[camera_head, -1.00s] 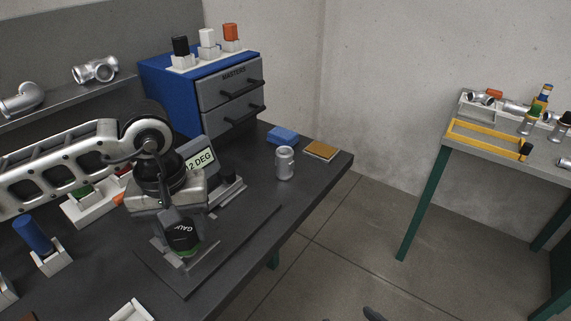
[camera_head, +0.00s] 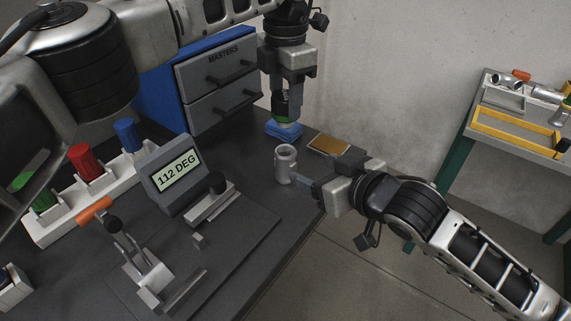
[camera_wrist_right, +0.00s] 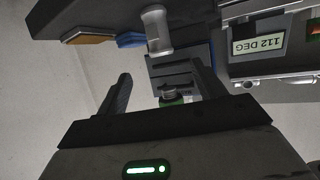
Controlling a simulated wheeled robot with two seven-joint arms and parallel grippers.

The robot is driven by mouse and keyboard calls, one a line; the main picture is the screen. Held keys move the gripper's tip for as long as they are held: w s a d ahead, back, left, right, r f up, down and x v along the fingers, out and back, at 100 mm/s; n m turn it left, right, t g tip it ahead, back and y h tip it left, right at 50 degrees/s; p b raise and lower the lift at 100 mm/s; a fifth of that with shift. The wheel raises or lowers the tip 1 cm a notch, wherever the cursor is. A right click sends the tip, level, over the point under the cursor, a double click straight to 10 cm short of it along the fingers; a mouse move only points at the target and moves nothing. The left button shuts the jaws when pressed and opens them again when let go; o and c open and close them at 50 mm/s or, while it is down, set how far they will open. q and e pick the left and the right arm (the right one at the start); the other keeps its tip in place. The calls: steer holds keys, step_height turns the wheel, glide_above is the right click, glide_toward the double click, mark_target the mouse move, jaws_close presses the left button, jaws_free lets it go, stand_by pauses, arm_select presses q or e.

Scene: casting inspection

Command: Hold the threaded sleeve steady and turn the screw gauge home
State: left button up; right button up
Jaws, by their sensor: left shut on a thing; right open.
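The threaded sleeve (camera_head: 285,165) is a silver cylinder with a flared rim, upright on the dark bench; it also shows in the right wrist view (camera_wrist_right: 156,32). My left gripper (camera_head: 288,92) is shut on the screw gauge (camera_head: 283,108), a black piece with a green ring at its lower end. It holds the gauge up, in line with the blue block behind the sleeve. The gauge's green ring also shows in the right wrist view (camera_wrist_right: 171,101). My right gripper (camera_head: 308,185) is open beside the sleeve on its right; its fingers do not hold it.
A blue block (camera_head: 284,131) and a brown-topped pad (camera_head: 328,146) lie near the bench edge. A display (camera_head: 174,175) reads 112 DEG. The blue MASTERS drawer cabinet (camera_head: 216,70) stands behind. A rack (camera_head: 62,214) of coloured plugs is at left.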

mark_target(292, 159)
steer(key=x, duration=1.2)
steer(key=c, duration=1.5)
arm_select(q)
steer(key=shift+f, duration=2.5)
arm_select(e)
steer(key=shift+o, duration=0.2)
arm_select(q)
steer(key=shift+f, duration=0.1)
steer(key=shift+f, duration=0.8)
steer(key=shift+f, duration=0.4)
